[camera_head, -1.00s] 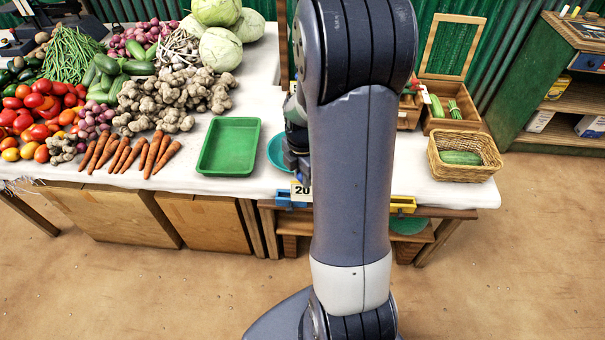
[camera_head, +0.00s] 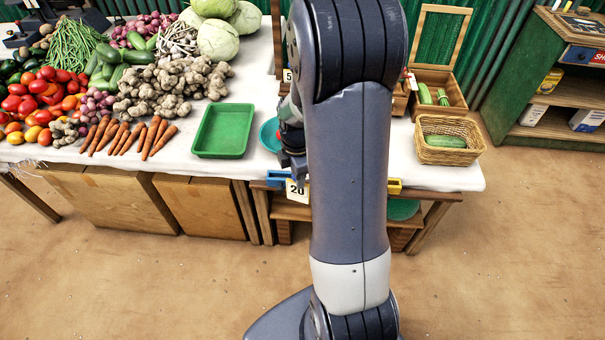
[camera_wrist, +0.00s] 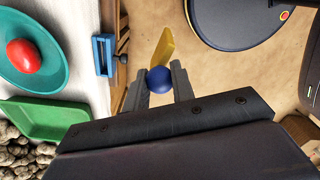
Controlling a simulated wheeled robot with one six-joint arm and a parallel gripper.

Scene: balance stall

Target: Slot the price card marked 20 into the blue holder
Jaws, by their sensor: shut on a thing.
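The price card marked 20 (camera_head: 297,190) hangs below my gripper (camera_head: 293,158) at the table's front edge, just left of my arm. In the wrist view my gripper (camera_wrist: 159,82) is shut on a blue ball-shaped knob, with a flat yellowish piece, apparently the card (camera_wrist: 163,48), beyond it.
A yellow holder (camera_head: 395,187) shows on the table edge right of my arm. A green tray (camera_head: 222,131) and a teal bowl (camera_head: 268,137) with a red item stand behind the blue holder. My arm hides the table's middle. Open floor lies in front.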

